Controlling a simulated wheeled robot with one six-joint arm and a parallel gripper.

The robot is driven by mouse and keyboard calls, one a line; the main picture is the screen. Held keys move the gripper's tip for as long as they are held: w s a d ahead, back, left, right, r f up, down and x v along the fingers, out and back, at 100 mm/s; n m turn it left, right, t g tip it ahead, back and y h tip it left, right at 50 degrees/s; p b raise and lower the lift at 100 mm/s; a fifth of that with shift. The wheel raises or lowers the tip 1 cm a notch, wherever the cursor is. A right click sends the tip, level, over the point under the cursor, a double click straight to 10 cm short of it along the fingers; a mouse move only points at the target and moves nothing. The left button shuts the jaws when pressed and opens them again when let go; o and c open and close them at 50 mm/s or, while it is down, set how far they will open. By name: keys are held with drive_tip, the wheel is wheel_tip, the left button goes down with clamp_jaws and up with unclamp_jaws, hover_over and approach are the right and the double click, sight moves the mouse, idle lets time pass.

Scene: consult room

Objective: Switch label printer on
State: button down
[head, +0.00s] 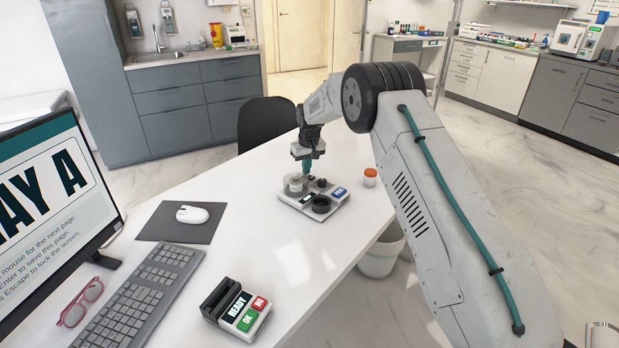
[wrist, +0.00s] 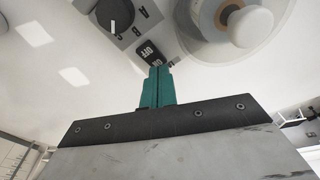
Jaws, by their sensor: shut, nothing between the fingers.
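The label printer (head: 290,200) is a light grey device on the white desk, with a label roll, dark round parts and a blue label on top. In the wrist view its rocker switch (wrist: 150,52) is dark with white ON and OFF lettering; I cannot tell which side is pressed down. My gripper (head: 307,174) points down over the printer with its teal fingers together and empty. In the wrist view the fingertips (wrist: 158,68) are right at the switch's near edge, partly covering it; I cannot tell whether they touch.
Near the switch are a lettered dial (wrist: 114,15) and the white-capped roll (wrist: 250,27). An orange-capped jar (head: 370,177) stands right of the printer. A card terminal (head: 237,310), keyboard (head: 145,295) and mouse (head: 192,214) lie nearer on the desk. The desk's middle is clear.

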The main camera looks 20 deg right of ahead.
wheel_tip(320, 180, up, 6)
drive_tip(key=shift+r, duration=0.2)
idle(0.4)
drive_tip(key=s+r+m, duration=0.1)
drive_tip(key=s+r, duration=2.2)
drive_tip(key=s, duration=0.4)
drive_tip(key=s+f, duration=0.2)
drive_tip(key=s, duration=1.5)
drive_tip(key=s+d+f+m, duration=0.1)
drive_tip(key=s, duration=1.6)
drive_tip(key=shift+s+d+f+g, duration=0.15)
drive_tip(key=shift+s+f+g, duration=0.15)
drive_tip(key=shift+s+f, duration=0.1)
